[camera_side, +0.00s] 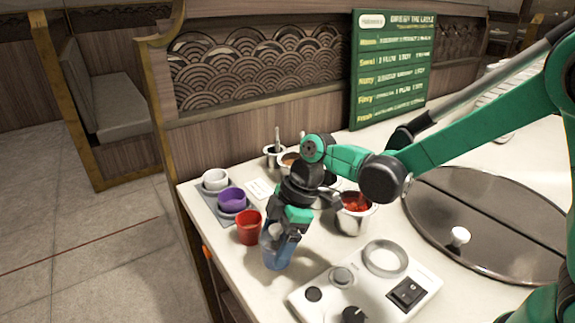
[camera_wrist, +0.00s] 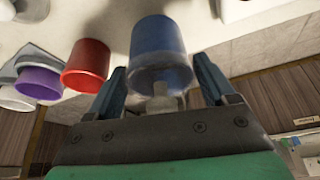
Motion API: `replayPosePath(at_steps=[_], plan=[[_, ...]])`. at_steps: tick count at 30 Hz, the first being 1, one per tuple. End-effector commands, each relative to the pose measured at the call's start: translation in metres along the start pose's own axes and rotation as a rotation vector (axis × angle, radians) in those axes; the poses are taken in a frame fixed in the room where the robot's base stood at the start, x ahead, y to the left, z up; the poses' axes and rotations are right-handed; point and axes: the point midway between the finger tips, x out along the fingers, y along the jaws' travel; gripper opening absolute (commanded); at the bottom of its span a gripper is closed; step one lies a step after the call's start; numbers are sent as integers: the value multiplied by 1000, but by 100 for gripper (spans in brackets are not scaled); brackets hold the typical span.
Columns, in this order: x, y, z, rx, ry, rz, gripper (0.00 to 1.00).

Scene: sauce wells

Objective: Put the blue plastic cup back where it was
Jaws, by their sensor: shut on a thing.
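The blue plastic cup (camera_side: 274,256) is at the front left part of the counter, just in front of the red cup (camera_side: 249,229). My gripper (camera_side: 285,238) comes down on it from above and is shut on it. In the wrist view the blue cup (camera_wrist: 158,45) sits between the two fingers of my gripper (camera_wrist: 160,78). The cup looks about upright; I cannot tell whether its base touches the counter. The red cup also shows in the wrist view (camera_wrist: 87,65), close beside the blue cup with a small gap.
A control panel (camera_side: 325,297) lies in front right. The counter's left edge is near.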

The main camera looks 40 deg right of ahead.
Motion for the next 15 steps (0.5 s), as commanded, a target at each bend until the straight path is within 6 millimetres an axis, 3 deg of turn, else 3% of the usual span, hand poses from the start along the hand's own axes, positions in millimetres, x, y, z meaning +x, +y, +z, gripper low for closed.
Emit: replayPosePath(at_steps=[6,15], plan=[[23,0,9,0,0,0,26],[25,0,10,0,0,0,26]])
